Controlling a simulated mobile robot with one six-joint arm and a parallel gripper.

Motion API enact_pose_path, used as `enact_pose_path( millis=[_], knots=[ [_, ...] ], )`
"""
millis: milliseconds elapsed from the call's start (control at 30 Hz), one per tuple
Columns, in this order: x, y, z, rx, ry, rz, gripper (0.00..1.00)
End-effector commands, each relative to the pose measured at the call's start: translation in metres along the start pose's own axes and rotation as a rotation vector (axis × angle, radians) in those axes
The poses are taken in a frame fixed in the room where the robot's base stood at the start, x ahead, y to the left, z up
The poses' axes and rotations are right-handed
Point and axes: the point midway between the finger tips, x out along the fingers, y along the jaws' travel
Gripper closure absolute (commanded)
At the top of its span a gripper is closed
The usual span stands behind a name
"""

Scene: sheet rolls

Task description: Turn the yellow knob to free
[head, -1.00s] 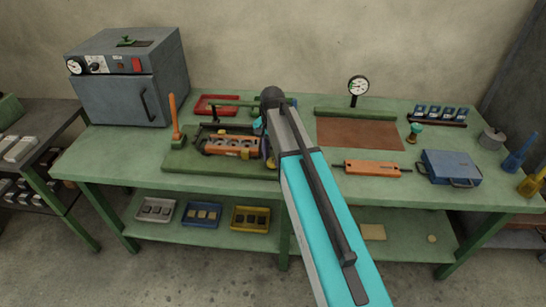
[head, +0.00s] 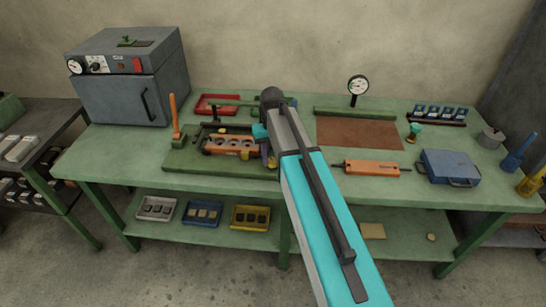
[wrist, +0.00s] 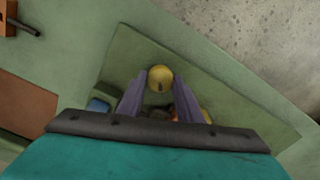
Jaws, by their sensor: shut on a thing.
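The yellow knob (wrist: 159,77) shows in the wrist view as a round cap with a small dark mark at its lower edge, over a green plate. My gripper (wrist: 160,82) has its two purple fingers on either side of the knob, shut on it. In the head view my gripper (head: 271,156) is at the right end of the green base plate (head: 205,169), beside the orange block with round holes (head: 231,141). There my arm and wrist hide most of the knob, so its setting cannot be told.
An orange upright lever (head: 174,112) stands at the plate's left end. A red tray (head: 217,104) lies behind. To the right are an orange bar tool (head: 371,168), a blue case (head: 450,167) and a brown mat (head: 360,132). A grey oven (head: 125,80) stands at the left.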

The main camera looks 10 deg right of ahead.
Motion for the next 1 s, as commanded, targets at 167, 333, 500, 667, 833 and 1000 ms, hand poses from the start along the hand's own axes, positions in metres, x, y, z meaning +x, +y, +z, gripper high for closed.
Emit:
enact_pose_path(
  millis=[167,333,500,667,833,1000],
  knots=[
    [0.0001,0.0,0.0012,-0.127,-0.004,0.0,0.9],
    [0.0002,-0.0002,0.0012,-0.212,-0.003,0.0,0.9],
    [0.0004,-0.0002,0.0012,-0.256,-0.003,0.0,0.9],
    [0.0004,-0.0002,0.0012,-0.27,-0.003,0.0,0.9],
    [0.0005,-0.0002,0.0012,-0.27,-0.003,-0.001,0.9],
    [0.0005,-0.0003,0.0012,-0.27,-0.003,-0.001,0.61]
  ],
)
